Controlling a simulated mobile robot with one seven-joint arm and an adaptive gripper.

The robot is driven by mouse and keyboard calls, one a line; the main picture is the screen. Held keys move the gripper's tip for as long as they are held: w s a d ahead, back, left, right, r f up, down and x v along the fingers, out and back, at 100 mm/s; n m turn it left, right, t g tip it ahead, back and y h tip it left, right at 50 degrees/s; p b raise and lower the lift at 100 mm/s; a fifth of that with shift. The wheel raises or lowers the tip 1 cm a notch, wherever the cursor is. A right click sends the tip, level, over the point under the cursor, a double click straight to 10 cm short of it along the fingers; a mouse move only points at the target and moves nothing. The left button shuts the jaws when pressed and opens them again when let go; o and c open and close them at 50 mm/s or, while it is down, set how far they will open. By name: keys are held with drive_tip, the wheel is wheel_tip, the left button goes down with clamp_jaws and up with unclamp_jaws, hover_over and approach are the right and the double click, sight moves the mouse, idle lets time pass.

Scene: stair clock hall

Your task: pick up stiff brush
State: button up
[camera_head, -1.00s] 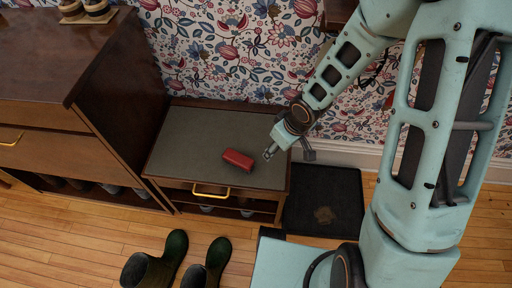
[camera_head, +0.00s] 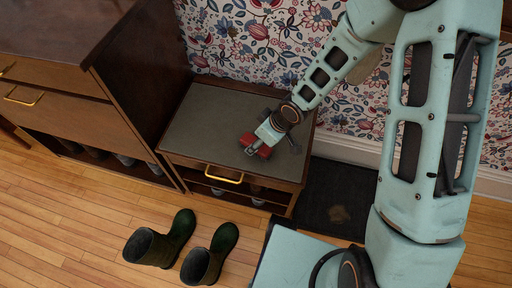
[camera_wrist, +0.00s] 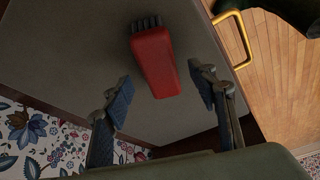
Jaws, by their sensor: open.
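The stiff brush is a red block with dark bristles. In the wrist view the brush (camera_wrist: 157,62) lies on the grey top of a low bench, its bristles at the upper end. My gripper (camera_wrist: 163,92) is open, with one blue-padded finger on each side of the brush's near end and gaps between. In the head view my gripper (camera_head: 252,147) is over the brush (camera_head: 264,152), hiding most of it. I cannot tell the height of the fingers above the bench top.
The low bench (camera_head: 207,112) has a gold drawer handle (camera_head: 224,175) and shoes below. A taller brown cabinet (camera_head: 105,55) stands to its left. Green boots (camera_head: 205,258) stand on the wooden floor in front. A dark mat (camera_head: 335,200) lies right of the bench, and a papered wall is behind.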

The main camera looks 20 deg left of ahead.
drive_tip(key=shift+b+x, duration=0.4)
drive_tip(key=shift+x, duration=1.2)
drive_tip(key=shift+f+b, duration=0.3)
drive_tip(key=c, duration=1.4)
drive_tip(key=shift+r, duration=0.1)
